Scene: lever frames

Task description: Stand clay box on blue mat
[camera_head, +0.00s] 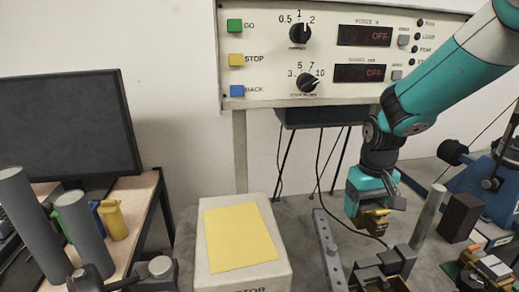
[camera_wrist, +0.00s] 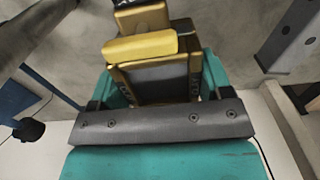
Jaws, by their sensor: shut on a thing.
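I cannot make out a blue mat in either view.
A white box with a yellow sheet (camera_head: 241,238) on top stands left of my gripper. A perforated grey bar (camera_head: 328,250), a grey metal post (camera_head: 428,216) and fixtures (camera_head: 385,270) are close by. A control panel (camera_head: 345,55) hangs behind. Grey cylinders stand at far left.

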